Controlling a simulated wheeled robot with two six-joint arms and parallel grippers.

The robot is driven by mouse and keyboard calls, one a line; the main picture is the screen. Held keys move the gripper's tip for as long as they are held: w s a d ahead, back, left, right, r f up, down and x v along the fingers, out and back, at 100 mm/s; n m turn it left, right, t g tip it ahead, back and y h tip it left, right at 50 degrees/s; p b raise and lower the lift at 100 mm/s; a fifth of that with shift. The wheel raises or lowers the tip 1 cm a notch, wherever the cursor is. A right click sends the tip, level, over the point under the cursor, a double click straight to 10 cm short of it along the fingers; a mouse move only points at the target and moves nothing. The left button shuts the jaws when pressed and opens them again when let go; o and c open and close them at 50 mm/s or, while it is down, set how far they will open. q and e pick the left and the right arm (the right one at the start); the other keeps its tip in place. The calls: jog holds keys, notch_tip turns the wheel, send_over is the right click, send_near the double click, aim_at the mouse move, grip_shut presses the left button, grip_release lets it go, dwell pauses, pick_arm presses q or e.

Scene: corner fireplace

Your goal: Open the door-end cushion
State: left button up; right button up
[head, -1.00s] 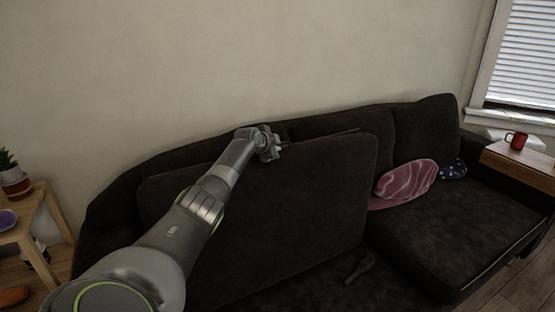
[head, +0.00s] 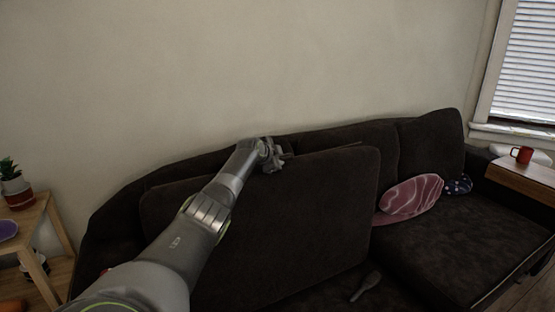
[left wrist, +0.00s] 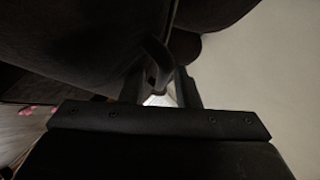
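The dark brown seat cushion (head: 300,225) at the left end of the sofa stands tilted up on edge, leaning toward the backrest. My left arm reaches across its front, and my left gripper (head: 276,160) is at its top edge. In the left wrist view, the gripper fingers (left wrist: 160,90) are close to the dark cushion (left wrist: 80,40), with a curved dark strip between them. I cannot make out whether they are shut on it. A dark grey object with a handle (head: 366,285) lies on the sofa base below the cushion. My right gripper is not in view.
A pink patterned pillow (head: 411,196) and a dark dotted one (head: 458,185) lie on the right seat. A red mug (head: 522,154) stands on a wooden board (head: 520,181) at the right. A wooden side table (head: 28,222) with a potted plant (head: 14,185) stands at the left.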

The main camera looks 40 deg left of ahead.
pick_arm(q)
jog(key=shift+s+d+f, duration=0.1)
jog(key=shift+s+f, duration=0.05)
jog(key=shift+f, duration=0.05)
jog(key=shift+p+v, duration=0.6)
jog(key=shift+v, duration=0.8)
jog(key=v, duration=1.4)
jog(key=shift+r, duration=0.3)
jog(key=shift+s, duration=0.15)
